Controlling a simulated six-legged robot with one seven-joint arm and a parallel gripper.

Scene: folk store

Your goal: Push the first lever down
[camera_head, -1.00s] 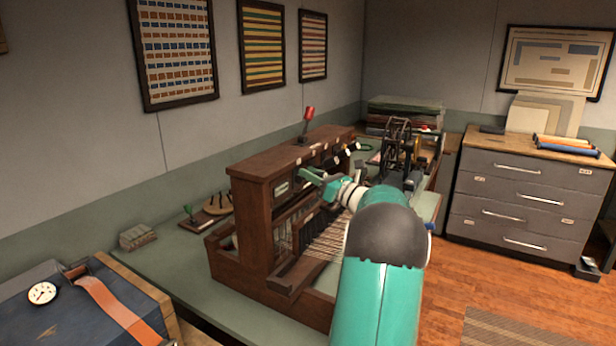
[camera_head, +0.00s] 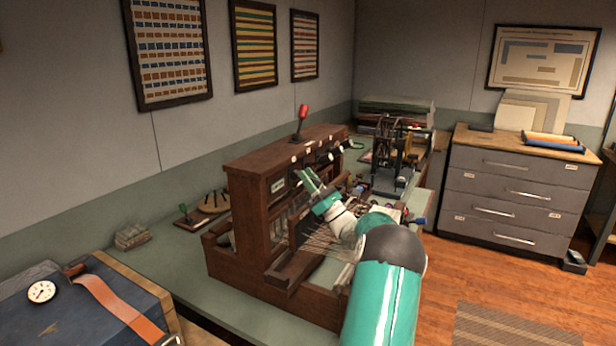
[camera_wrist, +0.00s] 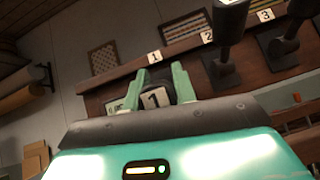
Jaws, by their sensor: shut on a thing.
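The wooden loom-like machine (camera_head: 250,165) stands on the green-topped table in the head view. In the wrist view its top rail carries white tags 1, 2 and 3. The second lever (camera_wrist: 228,20) and third lever (camera_wrist: 296,20), with black handles, stick up to the right. In the head view my gripper (camera_head: 310,180) is at the machine's front; the lever's contact there is too small to tell.
A red-handled lever (camera_head: 302,117) stands on top of the machine. Threads (camera_head: 322,238) stretch below my gripper. A black wheeled device (camera_head: 388,155) is behind to the right. A blue case (camera_head: 60,315) is front left.

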